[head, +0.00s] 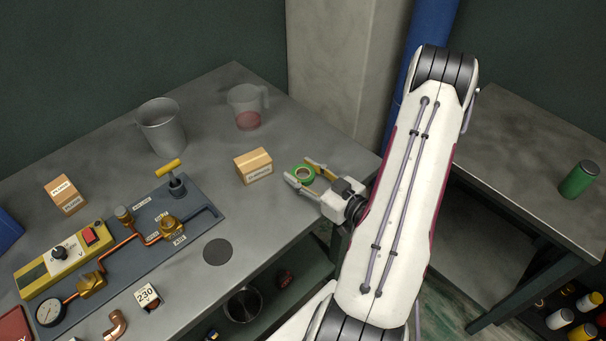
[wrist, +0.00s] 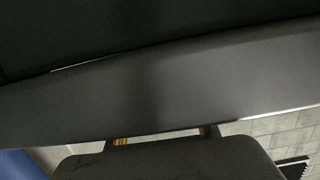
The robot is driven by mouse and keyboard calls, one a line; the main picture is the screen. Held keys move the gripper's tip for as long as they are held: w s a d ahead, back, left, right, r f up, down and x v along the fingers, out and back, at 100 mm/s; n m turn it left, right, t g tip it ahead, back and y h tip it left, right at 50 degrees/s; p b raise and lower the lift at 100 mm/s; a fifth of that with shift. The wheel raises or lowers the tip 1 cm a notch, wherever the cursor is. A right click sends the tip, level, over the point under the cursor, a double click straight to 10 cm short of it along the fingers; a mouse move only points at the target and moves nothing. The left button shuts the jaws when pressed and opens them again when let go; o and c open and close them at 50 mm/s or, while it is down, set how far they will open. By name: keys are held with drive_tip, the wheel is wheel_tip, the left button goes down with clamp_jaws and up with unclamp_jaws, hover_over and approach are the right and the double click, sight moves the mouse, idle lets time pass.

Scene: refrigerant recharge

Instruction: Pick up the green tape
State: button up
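The green tape (head: 306,181) is a small ring near the right edge of the grey workbench in the head view. My gripper (head: 298,170) reaches in from the right with its two fingers spread, one on the far side of the tape and one on the near side. The tape shows between the fingertips; I cannot tell whether either finger touches it. In the wrist view, only short parts of the gripper's fingers (wrist: 164,137) show, set apart, and the tape is not visible.
A cardboard box (head: 254,167) stands just left of the tape. A measuring jug (head: 247,104) and a metal pot (head: 161,126) stand farther back. A board with pipes and a valve (head: 205,211) fills the bench's left part. A second table (head: 530,150) is at right.

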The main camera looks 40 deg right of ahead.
drive_tip(key=shift+r, duration=0.25)
idle(0.3)
drive_tip(key=shift+r, duration=4.75)
